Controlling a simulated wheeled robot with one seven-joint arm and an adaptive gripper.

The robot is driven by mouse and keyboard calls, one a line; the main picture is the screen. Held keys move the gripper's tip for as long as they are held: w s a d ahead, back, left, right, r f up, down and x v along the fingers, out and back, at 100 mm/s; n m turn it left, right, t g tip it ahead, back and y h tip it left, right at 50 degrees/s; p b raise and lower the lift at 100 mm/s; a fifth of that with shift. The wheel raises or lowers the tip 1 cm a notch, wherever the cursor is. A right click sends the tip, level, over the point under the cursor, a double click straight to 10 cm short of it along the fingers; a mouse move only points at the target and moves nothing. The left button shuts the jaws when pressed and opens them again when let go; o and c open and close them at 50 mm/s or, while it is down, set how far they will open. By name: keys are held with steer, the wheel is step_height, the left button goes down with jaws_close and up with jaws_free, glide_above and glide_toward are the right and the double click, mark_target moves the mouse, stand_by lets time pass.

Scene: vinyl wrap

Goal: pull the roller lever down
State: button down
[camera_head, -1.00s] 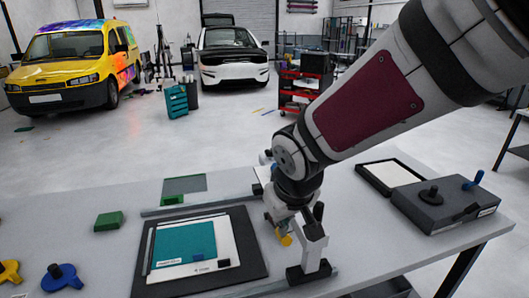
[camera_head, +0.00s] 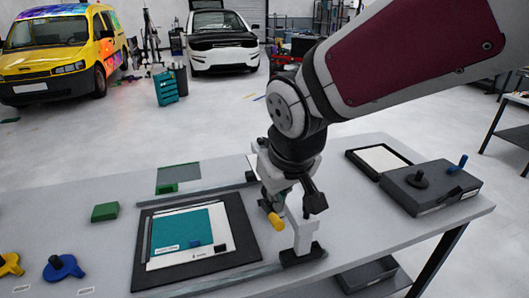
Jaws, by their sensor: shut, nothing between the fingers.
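The roller assembly (camera_head: 303,240) is a pale upright bracket on a black foot at the right side of the dark mat (camera_head: 250,256). A lever with a yellow grip (camera_head: 276,221) sticks out at its left, pointing towards the front; I take it for the roller lever. My gripper (camera_head: 292,203) is shut and empty, directly over the bracket and close to the yellow grip. Its black fingertip part shows to the right of the grip. I cannot tell whether it touches the lever. My arm and gripper hide the rest of the roller assembly.
A teal sheet on a white panel (camera_head: 222,252) lies on the mat. Rails run along the mat's front and back. A grey box with knobs (camera_head: 430,190) and a black-framed tray (camera_head: 378,160) stand right.

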steer(key=shift+s+d+r, duration=0.15)
steer(key=shift+s+r, duration=0.35)
steer(key=shift+s, duration=0.2)
steer(key=shift+s+d+r, duration=0.15)
steer(key=shift+s+r, duration=0.35)
steer(key=shift+s, duration=0.2)
steer(key=s+d+r+m, duration=0.2)
steer(key=s+d, duration=0.3)
steer(key=d, duration=0.2)
steer(key=s+d+r+m, duration=0.2)
steer(key=s+d+m, duration=0.1)
steer(key=s+d, duration=0.3)
steer(key=shift+d+r+t+h, duration=0.35)
steer(key=shift+d+t+h, duration=0.05)
steer(key=shift+d, duration=0.35)
